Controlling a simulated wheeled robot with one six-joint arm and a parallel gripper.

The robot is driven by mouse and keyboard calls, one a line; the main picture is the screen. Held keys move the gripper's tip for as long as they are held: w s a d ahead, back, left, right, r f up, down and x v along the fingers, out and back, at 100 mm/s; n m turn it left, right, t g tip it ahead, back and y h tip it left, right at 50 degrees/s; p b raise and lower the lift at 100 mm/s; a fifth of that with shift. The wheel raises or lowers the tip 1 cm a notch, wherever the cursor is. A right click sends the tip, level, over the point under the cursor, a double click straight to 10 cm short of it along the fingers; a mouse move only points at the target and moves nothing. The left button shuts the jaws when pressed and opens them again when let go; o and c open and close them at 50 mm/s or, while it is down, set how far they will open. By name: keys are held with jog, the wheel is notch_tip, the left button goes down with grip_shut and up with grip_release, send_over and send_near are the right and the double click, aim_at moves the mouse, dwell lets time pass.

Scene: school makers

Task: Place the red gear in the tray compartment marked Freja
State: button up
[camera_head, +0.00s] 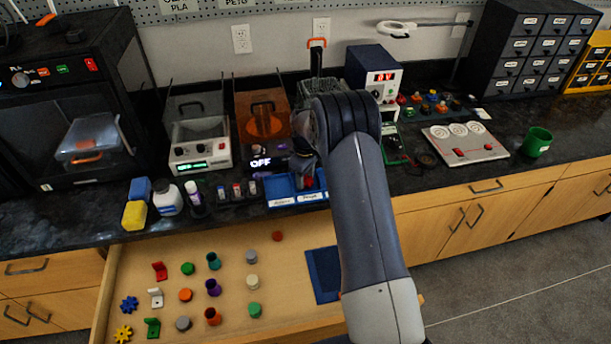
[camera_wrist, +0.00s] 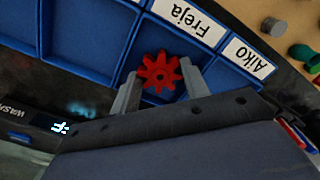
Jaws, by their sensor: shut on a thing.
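The red gear (camera_wrist: 160,72) sits between the two fingertips of my gripper (camera_wrist: 160,86) in the wrist view, and the gripper is shut on it. The gear is over the blue tray compartment behind the label Freja (camera_wrist: 188,18); its height above the floor is hard to tell. The label Aiko (camera_wrist: 247,57) is on the neighbouring compartment. In the head view the blue tray (camera_head: 272,203) stands on the dark counter, partly hidden by my arm. A small red patch (camera_head: 308,181) shows there at the Freja side.
A machine with an OFF display (camera_head: 262,162) stands behind the tray. Small bottles and blocks (camera_head: 168,197) stand to its left. Below, an open drawer (camera_head: 110,285) holds several gears, caps and brackets.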

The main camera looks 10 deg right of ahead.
aim_at(305, 180)
jog(key=shift+f, duration=0.15)
jog(key=o, duration=0.7)
notch_tip(305, 180, up, 12)
jog(key=shift+r+b, duration=0.15)
jog(key=shift+b, duration=0.45)
